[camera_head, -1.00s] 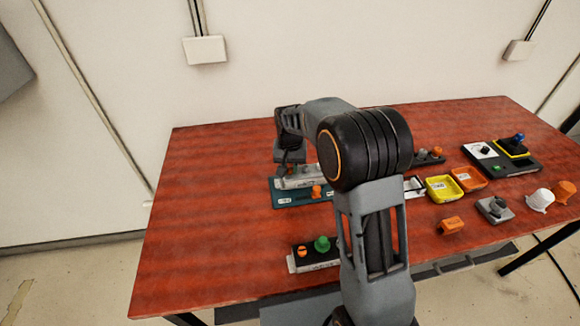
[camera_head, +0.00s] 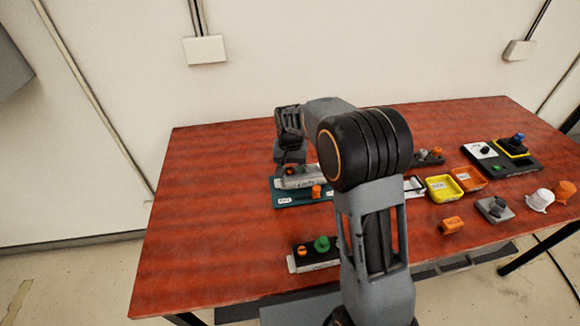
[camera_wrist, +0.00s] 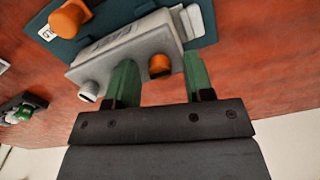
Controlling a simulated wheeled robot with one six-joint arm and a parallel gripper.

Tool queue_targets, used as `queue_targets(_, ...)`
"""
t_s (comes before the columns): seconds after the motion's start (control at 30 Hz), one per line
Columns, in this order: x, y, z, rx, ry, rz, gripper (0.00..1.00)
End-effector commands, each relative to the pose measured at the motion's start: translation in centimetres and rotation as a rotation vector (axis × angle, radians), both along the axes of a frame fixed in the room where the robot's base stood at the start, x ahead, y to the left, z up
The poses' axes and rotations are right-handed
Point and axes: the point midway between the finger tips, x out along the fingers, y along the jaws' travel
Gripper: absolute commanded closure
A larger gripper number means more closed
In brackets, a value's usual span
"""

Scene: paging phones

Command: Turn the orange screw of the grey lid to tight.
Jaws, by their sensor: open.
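The grey lid (camera_head: 302,183) lies on the teal board (camera_head: 283,203) at the table's left middle, partly hidden by my arm. In the wrist view the grey lid (camera_wrist: 125,50) is a light block with dim lettering. Its orange screw (camera_wrist: 159,67) stands at one end, and a whitish round part (camera_wrist: 88,91) stands at the other. The orange screw also shows in the head view (camera_head: 290,171). My gripper (camera_wrist: 158,56) is open, its green fingers on either side of the orange screw in the picture. A gap shows on both sides; I cannot tell its height above the screw.
An orange knob (camera_wrist: 70,18) stands on the teal board beside the lid. A black block with a green knob (camera_head: 322,243) lies nearer the front edge. Yellow (camera_head: 443,189) and orange trays (camera_head: 468,180) stand to the right. The table's left side is bare.

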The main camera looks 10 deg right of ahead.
Motion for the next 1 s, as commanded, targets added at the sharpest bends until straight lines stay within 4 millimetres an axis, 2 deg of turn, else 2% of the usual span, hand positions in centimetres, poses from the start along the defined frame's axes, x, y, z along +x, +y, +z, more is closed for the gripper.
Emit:
queue_targets(0.13, 0.0, 0.0, 0.3, 0.000, -0.001, 0.000, 0.52)
queue_targets(0.23, 0.1, 0.0, 1.2, 0.000, -0.002, 0.000, 0.52)
queue_targets(0.7, 0.1, 0.0, 10.3, 0.000, -0.003, 0.000, 0.52)
queue_targets(0.9, 0.0, 0.0, 12.8, 0.000, -0.002, 0.000, 0.52)
queue_targets(1.0, 0.0, 0.0, 13.4, 0.000, -0.001, 0.000, 0.52)
